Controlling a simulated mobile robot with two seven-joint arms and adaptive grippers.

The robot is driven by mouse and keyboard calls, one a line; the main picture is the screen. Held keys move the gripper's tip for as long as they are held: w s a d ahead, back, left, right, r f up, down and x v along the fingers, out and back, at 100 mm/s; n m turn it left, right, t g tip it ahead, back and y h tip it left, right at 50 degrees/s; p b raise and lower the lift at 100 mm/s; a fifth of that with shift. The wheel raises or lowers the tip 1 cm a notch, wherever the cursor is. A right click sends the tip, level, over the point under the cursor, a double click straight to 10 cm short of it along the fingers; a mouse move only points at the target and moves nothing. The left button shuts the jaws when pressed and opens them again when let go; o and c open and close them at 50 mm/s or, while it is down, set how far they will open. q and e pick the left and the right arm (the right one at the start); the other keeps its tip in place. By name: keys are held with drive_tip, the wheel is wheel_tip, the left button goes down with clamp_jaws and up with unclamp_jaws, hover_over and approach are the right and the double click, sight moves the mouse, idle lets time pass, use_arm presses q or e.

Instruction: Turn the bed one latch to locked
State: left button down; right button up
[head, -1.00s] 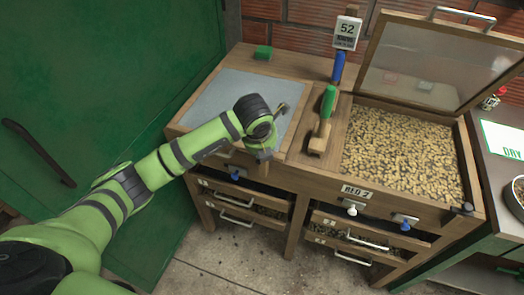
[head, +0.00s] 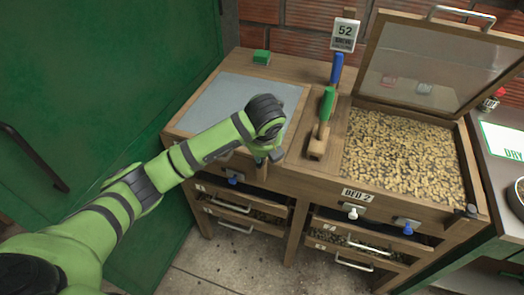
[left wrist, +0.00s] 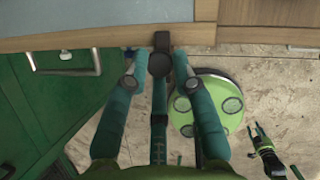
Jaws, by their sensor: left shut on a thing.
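My left gripper (head: 268,157) is at the front edge of the wooden bench, at the near right corner of the grey-lidded bed (head: 240,103) beside bed 2. In the left wrist view its two blue-green fingers (left wrist: 158,72) stand on either side of a dark latch (left wrist: 161,43) at the wooden edge and are shut on it. In the head view the gripper hides this latch, so its angle is unclear. A similar black latch (head: 472,210) sits at bed 2's front right corner. A small dark part with green tips (left wrist: 267,158), seemingly my right gripper, shows low in the left wrist view.
Bed 2 (head: 355,194) is open and full of beans, its clear lid (head: 425,65) raised. Drawers (head: 240,207) lie below. A green door (head: 100,80) is at the left.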

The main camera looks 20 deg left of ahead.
use_arm(q)
drive_tip(key=c, duration=1)
unclamp_jaws()
drive_tip(key=shift+v, duration=6)
drive_tip(key=shift+a, duration=0.1)
